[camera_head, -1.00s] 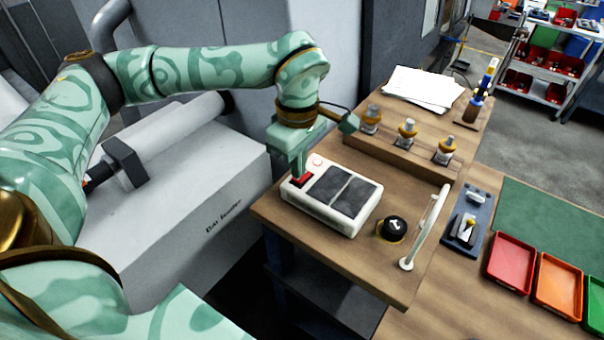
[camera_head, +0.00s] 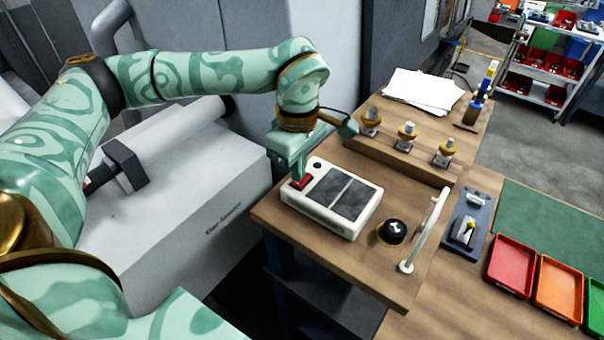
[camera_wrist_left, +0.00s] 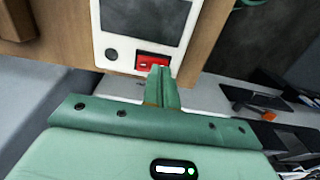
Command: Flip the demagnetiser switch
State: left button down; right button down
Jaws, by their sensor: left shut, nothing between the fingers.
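The demagnetiser (camera_head: 326,217) is a white box with two dark plates on top, lying on the wooden bench. Its red rocker switch (camera_head: 302,181) is at the near left corner, partly hidden by my gripper; it also shows in the left wrist view (camera_wrist_left: 146,61). A round lamp (camera_head: 317,166) beside the switch is dark, also in the wrist view (camera_wrist_left: 111,54). My left gripper (camera_head: 297,182) points down, shut and empty, with its fingertips at the switch. In the wrist view the fingertips (camera_wrist_left: 160,70) overlap the switch's edge; I cannot tell whether they press it.
Papers (camera_head: 422,89) lie at the back. Red (camera_head: 512,265) and orange (camera_head: 558,287) trays are at right.

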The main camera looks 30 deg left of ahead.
pick_arm(q)
notch_tip(320, 180, up, 6)
jog(key=p, duration=0.5)
jog(key=shift+r, duration=0.2)
jog(key=shift+f, duration=0.1)
